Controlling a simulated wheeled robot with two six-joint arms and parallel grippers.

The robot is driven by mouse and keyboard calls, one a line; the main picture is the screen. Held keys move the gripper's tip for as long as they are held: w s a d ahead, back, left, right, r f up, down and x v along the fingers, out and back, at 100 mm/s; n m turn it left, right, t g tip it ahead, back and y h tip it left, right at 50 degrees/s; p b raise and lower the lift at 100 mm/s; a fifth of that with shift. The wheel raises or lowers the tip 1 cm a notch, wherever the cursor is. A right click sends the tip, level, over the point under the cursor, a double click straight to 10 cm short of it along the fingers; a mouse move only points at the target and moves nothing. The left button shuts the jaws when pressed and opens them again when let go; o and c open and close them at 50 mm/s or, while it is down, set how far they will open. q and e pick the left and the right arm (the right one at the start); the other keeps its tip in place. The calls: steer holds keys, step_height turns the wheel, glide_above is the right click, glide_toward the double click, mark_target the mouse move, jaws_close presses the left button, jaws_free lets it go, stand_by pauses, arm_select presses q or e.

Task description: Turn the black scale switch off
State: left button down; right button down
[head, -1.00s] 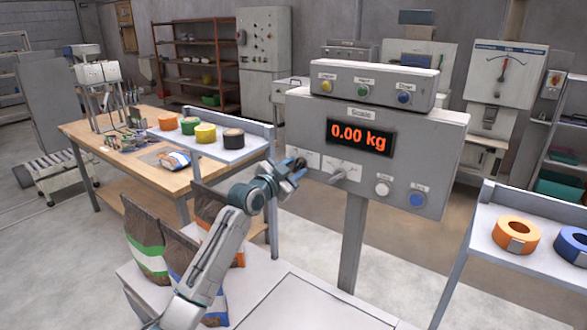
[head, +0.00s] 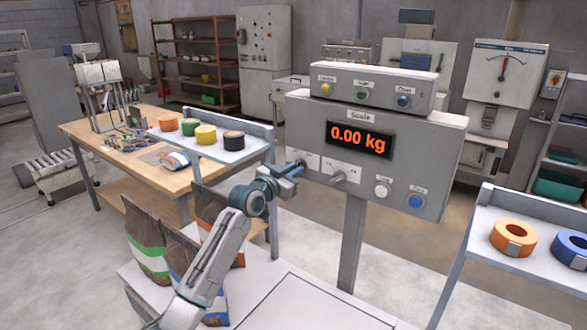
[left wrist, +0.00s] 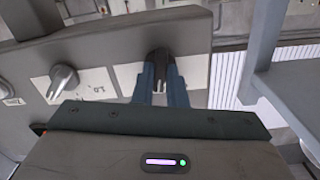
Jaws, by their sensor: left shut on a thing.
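The grey scale panel (head: 445,135) stands on a post, and its red display (head: 359,139) reads 0.00 kg. My left gripper (head: 299,166) is at the panel's lower left. In the left wrist view the black switch (left wrist: 158,60) sits between the two blue fingers of my left gripper (left wrist: 160,82), which is shut on it. The white plate behind the switch is partly covered, so its marks are hidden. In the head view the gripper hides most of the switch. A grey lever switch (head: 338,177) is just right of it and also shows in the left wrist view (left wrist: 65,80).
A white button (head: 383,189) and a blue button (head: 415,201) are on the panel's lower right. A button box (head: 372,84) sits on top. Filled bags (head: 147,240) stand below my left arm. A shelf with tape rolls (head: 513,236) is at right.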

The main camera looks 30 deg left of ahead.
arm_select(q)
steer(key=shift+n+p, duration=2.1)
steer(key=shift+n, duration=2.1)
steer(key=shift+f, duration=0.1)
steer(key=c, duration=1.5)
jaws_free()
steer(key=shift+o, duration=0.2)
steer(key=shift+s, duration=0.1)
steer(key=s+a+b, duration=0.1)
steer(key=s+b, duration=0.2)
steer(key=s, duration=0.7)
steer(key=shift+s+a, duration=0.25)
